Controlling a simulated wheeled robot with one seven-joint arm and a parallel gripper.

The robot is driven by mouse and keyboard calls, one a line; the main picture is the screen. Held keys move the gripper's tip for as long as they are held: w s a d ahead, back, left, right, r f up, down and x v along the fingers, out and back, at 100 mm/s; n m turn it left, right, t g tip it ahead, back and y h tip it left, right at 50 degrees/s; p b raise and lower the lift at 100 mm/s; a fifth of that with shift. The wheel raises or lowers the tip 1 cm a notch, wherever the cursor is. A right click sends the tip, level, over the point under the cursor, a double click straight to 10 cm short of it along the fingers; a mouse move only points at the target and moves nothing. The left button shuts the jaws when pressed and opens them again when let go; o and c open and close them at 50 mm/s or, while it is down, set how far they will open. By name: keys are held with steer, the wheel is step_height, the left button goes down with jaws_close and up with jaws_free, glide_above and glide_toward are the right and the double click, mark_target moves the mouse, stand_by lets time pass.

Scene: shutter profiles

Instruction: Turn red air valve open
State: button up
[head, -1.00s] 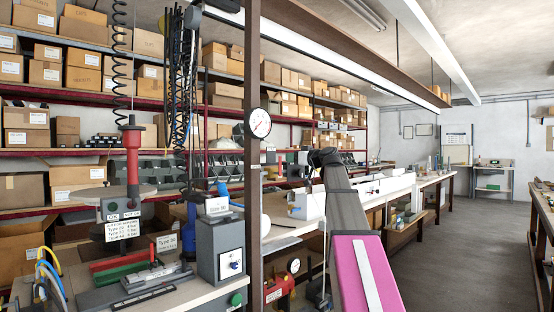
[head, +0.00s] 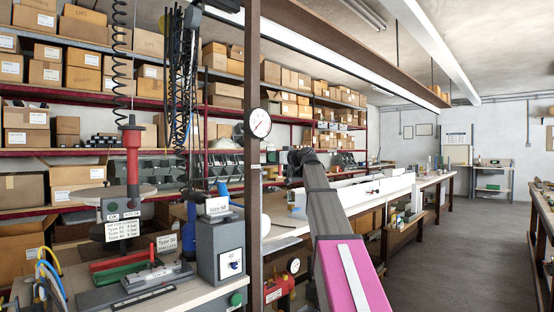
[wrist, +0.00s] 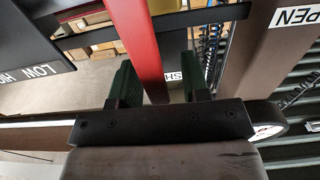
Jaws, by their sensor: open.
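A long red bar (wrist: 140,45), which looks like the valve's handle, runs down the wrist view from the top edge. Its lower end lies between the two dark green fingers of my gripper (wrist: 160,85). The fingers are open, with a clear gap on the right. The bar appears close to the left finger; I cannot tell if they touch. A label starting "SH" (wrist: 174,76) is partly covered behind the bar. A label reading "PEN" (wrist: 295,17), cut off, is on the brown post at upper right. In the head view the valve and my fingertips cannot be made out.
A brown post (head: 253,200) carries a round gauge (head: 258,123), close to my arm. A workbench (head: 440,180) runs away at the right. A grey machine with a red hanging tool (head: 132,150) stands at left. The floor (head: 470,260) at right is clear.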

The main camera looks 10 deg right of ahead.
jaws_close()
steer(key=shift+s+a+f+n, duration=0.35)
steer(key=shift+s+a+n, duration=0.25)
steer(key=shift+n, duration=0.9)
steer(key=shift+s+a+f+n, duration=0.35)
steer(key=shift+a+n, duration=0.35)
steer(key=shift+n, duration=0.8)
steer(key=shift+s+a+f+n, duration=0.35)
steer(key=shift+s+a+n, duration=0.25)
steer(key=shift+n, duration=0.9)
steer(key=shift+a, duration=0.1)
jaws_free()
